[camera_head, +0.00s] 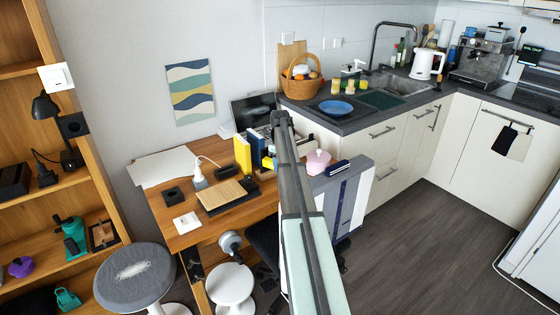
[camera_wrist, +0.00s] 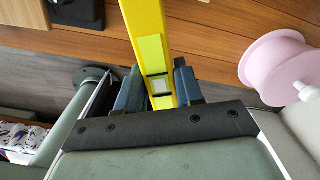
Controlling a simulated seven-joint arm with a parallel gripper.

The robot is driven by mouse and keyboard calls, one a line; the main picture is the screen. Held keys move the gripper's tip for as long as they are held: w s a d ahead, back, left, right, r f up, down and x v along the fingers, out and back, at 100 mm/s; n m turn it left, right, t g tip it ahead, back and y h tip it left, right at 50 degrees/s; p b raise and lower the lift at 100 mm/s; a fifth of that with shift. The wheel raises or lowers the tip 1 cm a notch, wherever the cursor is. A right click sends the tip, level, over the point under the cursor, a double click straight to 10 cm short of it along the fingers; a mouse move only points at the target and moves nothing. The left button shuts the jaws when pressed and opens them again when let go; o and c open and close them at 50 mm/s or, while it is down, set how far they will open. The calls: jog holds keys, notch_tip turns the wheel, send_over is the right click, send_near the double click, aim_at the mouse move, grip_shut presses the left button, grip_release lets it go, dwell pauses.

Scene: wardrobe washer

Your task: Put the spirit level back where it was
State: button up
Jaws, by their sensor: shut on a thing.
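The spirit level (camera_wrist: 148,40) is a bright yellow bar with a small pale vial window framed in black. In the wrist view it runs from between my fingers up to the top edge, where its far end is cut off. My gripper (camera_wrist: 159,88) is shut on it, with one blue-grey finger on each side. Wooden desk planks (camera_wrist: 215,50) show behind the level; I cannot tell whether it touches them. In the head view my own arm covers the gripper, and I cannot make out the level for sure.
The desk (camera_head: 168,213) holds upright yellow (camera_head: 242,153) and blue (camera_head: 257,148) items, a wooden-topped box (camera_head: 228,195) and a laptop (camera_head: 253,108). A pink pot (camera_head: 317,161) stands close right of my arm; it also shows in the wrist view (camera_wrist: 272,68). The desk's front left has bare wood.

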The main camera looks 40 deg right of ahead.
jog(key=shift+f, duration=2.35)
jog(key=o, duration=1.5)
jog(key=shift+r, duration=0.1)
notch_tip(320, 180, up, 14)
jog(key=shift+f, duration=0.2)
